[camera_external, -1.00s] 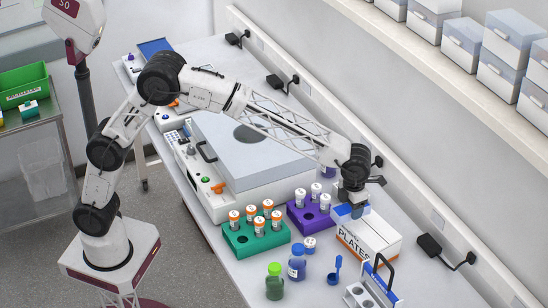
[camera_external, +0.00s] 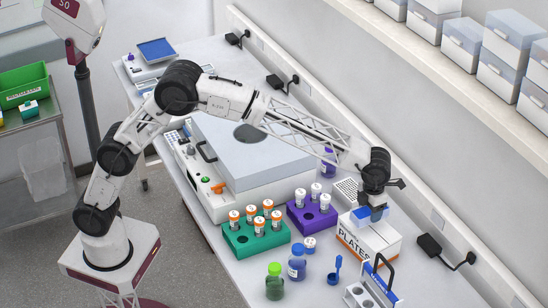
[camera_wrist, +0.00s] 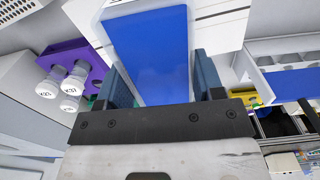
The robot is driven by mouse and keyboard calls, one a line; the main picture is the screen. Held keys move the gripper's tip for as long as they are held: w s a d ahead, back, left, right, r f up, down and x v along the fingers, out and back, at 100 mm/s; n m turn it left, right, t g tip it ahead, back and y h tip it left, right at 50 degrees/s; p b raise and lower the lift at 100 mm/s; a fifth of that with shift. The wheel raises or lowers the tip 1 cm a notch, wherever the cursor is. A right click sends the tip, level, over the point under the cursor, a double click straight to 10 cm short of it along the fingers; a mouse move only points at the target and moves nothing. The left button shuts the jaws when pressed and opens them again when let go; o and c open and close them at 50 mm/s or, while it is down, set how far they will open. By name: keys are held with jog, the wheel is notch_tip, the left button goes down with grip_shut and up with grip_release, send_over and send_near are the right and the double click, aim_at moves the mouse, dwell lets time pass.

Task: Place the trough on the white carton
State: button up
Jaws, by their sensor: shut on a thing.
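The trough (camera_external: 369,216) is blue with a pale part beside it, and my gripper (camera_external: 376,200) is shut on it. In the wrist view the trough (camera_wrist: 148,45) fills the space between the two fingers. The white carton (camera_external: 366,242), marked PLATES with an orange stripe, stands on the bench beneath the gripper. The trough is over the carton's top, at or just above it; I cannot tell whether they touch. Part of the carton's top is hidden by the trough and gripper.
A purple rack (camera_external: 311,216) with white-capped vials and a green rack (camera_external: 256,238) with orange-capped vials stand left of the carton. A black power adapter (camera_external: 430,246) lies to the right, by the wall.

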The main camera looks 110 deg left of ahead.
jog(key=shift+w, duration=0.1)
jog(key=shift+w, duration=0.15)
jog(key=shift+w+a+f, duration=0.1)
jog(key=shift+w+f, duration=0.1)
jog(key=shift+f, duration=1.6)
jog(key=shift+f, duration=0.15)
jog(key=o, duration=1)
